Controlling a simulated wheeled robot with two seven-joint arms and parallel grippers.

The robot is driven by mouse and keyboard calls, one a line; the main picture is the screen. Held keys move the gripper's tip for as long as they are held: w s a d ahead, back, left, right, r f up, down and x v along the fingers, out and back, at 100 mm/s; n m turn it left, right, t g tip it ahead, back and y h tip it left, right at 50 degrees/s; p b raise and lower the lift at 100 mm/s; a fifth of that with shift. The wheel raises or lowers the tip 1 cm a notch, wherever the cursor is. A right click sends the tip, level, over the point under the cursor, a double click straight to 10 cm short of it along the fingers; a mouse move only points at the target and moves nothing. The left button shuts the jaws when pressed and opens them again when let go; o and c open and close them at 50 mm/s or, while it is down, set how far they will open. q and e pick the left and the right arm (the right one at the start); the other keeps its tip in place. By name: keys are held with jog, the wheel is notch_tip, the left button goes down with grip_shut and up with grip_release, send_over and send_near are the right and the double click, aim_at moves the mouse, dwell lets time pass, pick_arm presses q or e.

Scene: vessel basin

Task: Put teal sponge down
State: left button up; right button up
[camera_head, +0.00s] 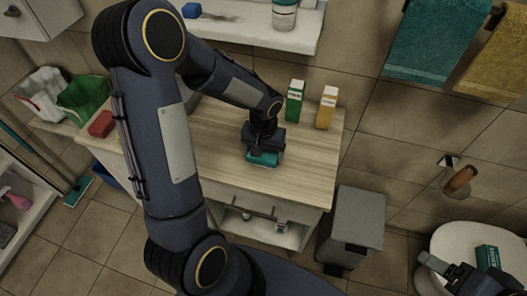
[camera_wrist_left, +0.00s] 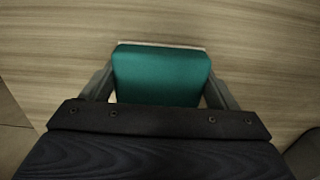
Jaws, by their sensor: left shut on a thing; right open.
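The teal sponge (camera_head: 262,159) is at the wooden counter top (camera_head: 304,180), near its front edge. My left gripper (camera_head: 264,150) reaches down over the sponge and is shut on it. In the left wrist view the sponge (camera_wrist_left: 160,75) lies between the two fingers, one at each side, with wood grain around it. A thin pale edge shows along its far side. I cannot tell whether the sponge touches the counter. My right gripper (camera_head: 455,275) is at the lower right, open, in front of the white toilet.
A grey bin (camera_head: 355,225) stands right of the cabinet. A teal box (camera_head: 487,257) rests on the toilet (camera_head: 454,236). The counter's right part is clear.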

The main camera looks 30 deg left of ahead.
aim_at(264, 153)
pick_arm(q)
jog(key=shift+f, duration=0.1)
jog(key=shift+f+b, duration=0.2)
jog(key=shift+b, duration=0.1)
jog(key=o, duration=0.8)
jog(key=shift+r, duration=0.15)
notch_tip(264, 153, up, 12)
jog(key=s+d+r+t+h, duration=0.1)
jog(key=s+t, duration=0.1)
jog(key=s, duration=0.3)
jog(key=s+d+r+t+h, duration=0.1)
jog(key=s+r, duration=0.1)
jog(key=s, duration=0.4)
jog(key=s+d+r+m+t+h, duration=0.1)
jog(key=s+d+r+t, duration=0.1)
jog(key=s, duration=0.4)
jog(key=shift+r+t+h, duration=0.1)
jog(key=shift+t+h, duration=0.2)
jog(key=shift+h, duration=0.1)
